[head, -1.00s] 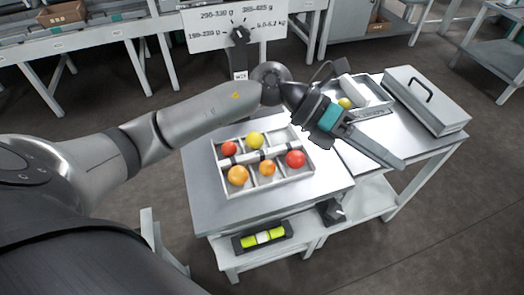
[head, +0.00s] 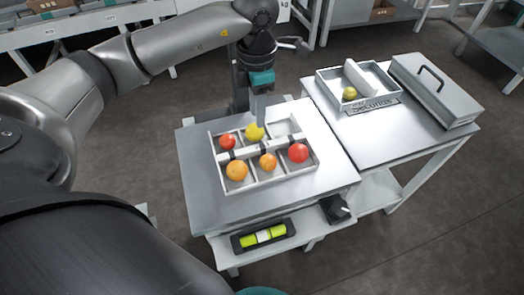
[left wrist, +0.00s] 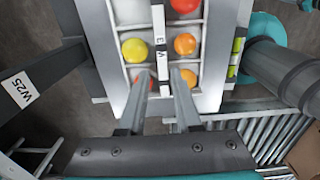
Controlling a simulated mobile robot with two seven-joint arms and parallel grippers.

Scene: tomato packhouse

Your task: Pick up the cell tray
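The cell tray (head: 313,163) is a white tray on the near metal table. It has two rows of cells with a white bar between them, marked with dark bands. Five cells hold red, yellow and orange tomatoes; the back right cell is empty. My left gripper (head: 258,118) points down over the back of the tray, by the yellow tomato (head: 255,132). In the left wrist view, its fingers (left wrist: 161,78) are apart, one on each side of the bar's line (left wrist: 159,30). Whether they touch the tray is unclear. My right gripper is not seen.
On the adjoining table (head: 375,139) stand a shallow box (head: 325,88) holding one yellowish tomato, and a grey lidded case (head: 436,89). Metal around the tray is clear.

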